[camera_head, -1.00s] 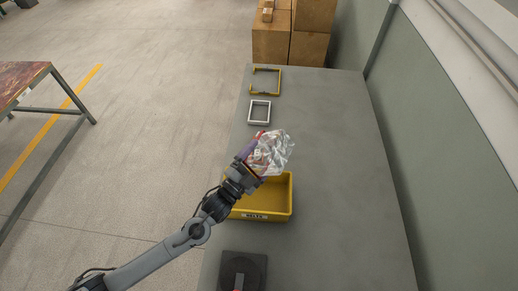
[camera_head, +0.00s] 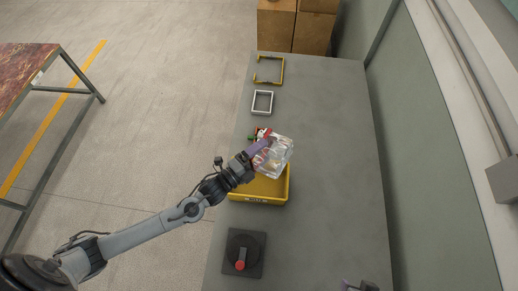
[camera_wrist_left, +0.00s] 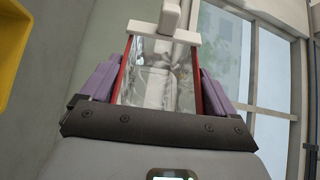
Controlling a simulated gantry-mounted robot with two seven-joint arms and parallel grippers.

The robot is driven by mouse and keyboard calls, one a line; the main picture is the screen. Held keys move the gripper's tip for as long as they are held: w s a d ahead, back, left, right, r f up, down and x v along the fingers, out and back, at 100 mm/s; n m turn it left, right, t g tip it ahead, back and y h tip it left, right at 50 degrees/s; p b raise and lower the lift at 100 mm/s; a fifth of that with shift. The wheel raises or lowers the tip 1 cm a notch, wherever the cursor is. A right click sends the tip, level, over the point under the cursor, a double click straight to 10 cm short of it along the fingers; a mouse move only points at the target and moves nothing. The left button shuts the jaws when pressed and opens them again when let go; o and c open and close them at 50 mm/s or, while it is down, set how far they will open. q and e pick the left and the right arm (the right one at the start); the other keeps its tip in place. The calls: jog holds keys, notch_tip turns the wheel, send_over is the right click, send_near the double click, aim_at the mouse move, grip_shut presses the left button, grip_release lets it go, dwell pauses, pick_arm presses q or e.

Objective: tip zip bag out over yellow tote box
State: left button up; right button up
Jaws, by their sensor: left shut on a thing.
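The clear zip bag (camera_head: 277,160) is held above the far part of the yellow tote box (camera_head: 258,198). My left gripper (camera_head: 262,148) is shut on the bag. In the left wrist view the clear, shiny bag (camera_wrist_left: 152,85) sits between the purple fingers of the left gripper (camera_wrist_left: 150,88), with red strips along its sides and a white piece across its far end. Its contents cannot be made out clearly. The bag and arm hide much of the tote's inside. A small grey and purple part at the bottom edge appears to be my right gripper (camera_head: 360,286); its jaws cannot be read.
The tote stands on a long grey table (camera_head: 330,150). Beyond it lie a white frame (camera_head: 262,103) and a yellow frame (camera_head: 269,70). A dark box with a red knob (camera_head: 243,254) sits nearer. Cartons (camera_head: 295,25) stand at the far end. The table's right side is clear.

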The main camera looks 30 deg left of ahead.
pick_arm(q)
jog(key=m, duration=0.1)
jog(key=d+m+p, duration=0.1)
jog(key=m, duration=0.1)
jog(key=shift+d+r+g, duration=0.1)
jog(key=shift+r+g, duration=0.2)
jog(key=shift+g, duration=0.1)
jog(key=m, duration=0.1)
jog(key=d+f+m+y+p, duration=0.1)
jog(key=shift+m+g, duration=0.4)
jog(key=m, duration=0.1)
jog(key=d+f+m+g+y+p, duration=0.1)
jog(key=m, duration=0.1)
jog(key=shift+f+y, duration=0.15)
jog(key=shift+y, duration=0.15)
jog(key=m+y+p, duration=0.1)
jog(key=f+m+p, duration=0.1)
jog(key=m+p, duration=0.1)
jog(key=shift+d+y, duration=0.2)
jog(key=shift+y, duration=0.2)
jog(key=shift+f+m+y+p, duration=0.45)
jog(key=shift+m+p, duration=0.25)
jog(key=shift+m, duration=0.3)
jog(key=shift+f+m+y+p, duration=0.55)
jog(key=shift+f+m+p, duration=0.05)
jog(key=shift+m, duration=0.2)
